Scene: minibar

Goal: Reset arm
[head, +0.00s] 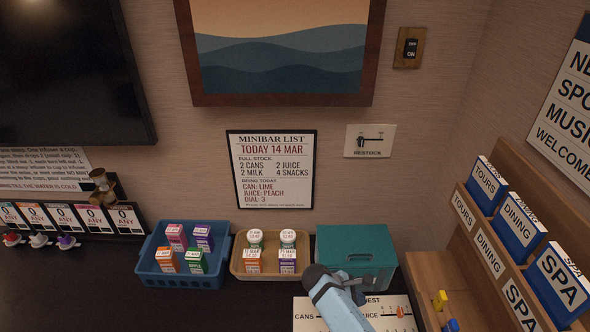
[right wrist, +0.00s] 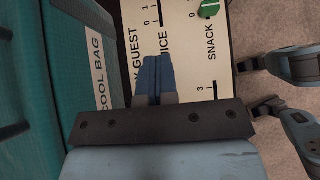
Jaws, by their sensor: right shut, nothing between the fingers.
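My right gripper (head: 318,279) is over the counter, just in front of the teal cool bag (head: 356,254) and above the back left part of a white dial board (head: 306,318). In the right wrist view, the two blue fingers of my right gripper (right wrist: 155,72) are together with nothing between them. They are over the dial board (right wrist: 187,60), beside the cool bag (right wrist: 55,75). The gripper and forearm hide part of the board in the head view. I do not see my left gripper in the head view.
A blue basket (head: 150,277) with several cartons and a tan tray (head: 240,270) with cans and cartons stand left of the cool bag. A wooden brochure rack (head: 470,248) stands at the right. Yellow (head: 439,300) and blue pieces are near it. The counter's front left is clear.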

